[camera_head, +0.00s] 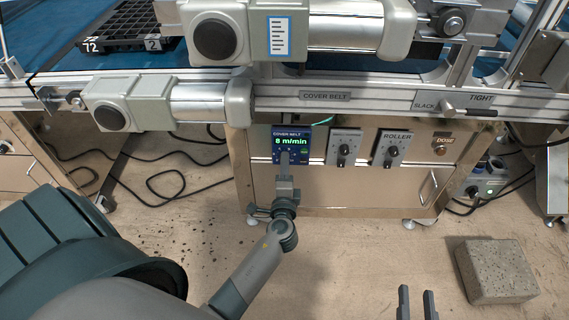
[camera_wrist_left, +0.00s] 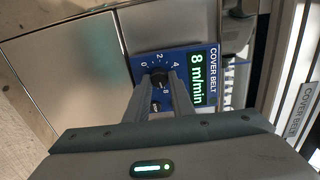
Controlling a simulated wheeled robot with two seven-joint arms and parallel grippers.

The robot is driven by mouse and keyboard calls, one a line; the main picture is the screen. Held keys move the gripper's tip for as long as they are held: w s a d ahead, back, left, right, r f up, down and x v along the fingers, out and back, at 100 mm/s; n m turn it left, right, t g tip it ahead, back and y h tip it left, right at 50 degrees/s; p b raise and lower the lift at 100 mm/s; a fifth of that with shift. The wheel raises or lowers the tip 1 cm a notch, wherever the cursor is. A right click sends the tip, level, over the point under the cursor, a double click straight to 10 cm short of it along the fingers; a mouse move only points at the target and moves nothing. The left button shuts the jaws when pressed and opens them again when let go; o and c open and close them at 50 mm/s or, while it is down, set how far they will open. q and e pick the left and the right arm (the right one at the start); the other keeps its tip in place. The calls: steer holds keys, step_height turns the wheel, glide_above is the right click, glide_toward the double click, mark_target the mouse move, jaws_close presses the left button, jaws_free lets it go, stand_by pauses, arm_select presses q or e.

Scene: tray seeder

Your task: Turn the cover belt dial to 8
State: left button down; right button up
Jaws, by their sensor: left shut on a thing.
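The cover belt panel (camera_head: 305,147) is a blue plate on the front of the steel cabinet. Its green display reads 8 m/min. The panel also shows in the left wrist view (camera_wrist_left: 212,58), with the numbers 0, 2, 4 and 8 around a black dial (camera_wrist_left: 158,77). My left gripper (camera_head: 286,158) reaches up to the panel, and its fingers (camera_wrist_left: 157,88) are shut on the dial. The fingers hide part of the dial and its scale. My right gripper (camera_head: 417,303) shows at the bottom edge in the head view, its two fingers apart and empty, away from the panel.
Two more knob plates, one marked ROLLER (camera_head: 392,149), sit right of the panel. Above are a SLACK/TIGHT lever (camera_head: 450,108) and motor housings (camera_head: 170,104). A stone block (camera_head: 495,271) lies on the floor at right. Cables lie on the floor at left.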

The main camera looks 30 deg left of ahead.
steer(key=shift+f, duration=0.1)
stand_by(0.3)
arm_select(q)
steer(key=c, duration=1.5)
jaws_free()
steer(key=shift+d, duration=0.1)
steer(key=shift+b+v, duration=0.55)
steer(key=shift+v, duration=8.15)
arm_select(e)
steer(key=shift+s+a+r+t+y, duration=0.1)
steer(key=shift+a+r+t+y, duration=0.1)
steer(key=shift+r+t, duration=0.6)
steer(key=shift+s+a+r+t+y, duration=0.15)
steer(key=shift+r+t, duration=0.25)
steer(key=shift+r, duration=0.7)
arm_select(q)
steer(key=shift+w, duration=0.1)
arm_select(e)
steer(key=shift+w, duration=0.1)
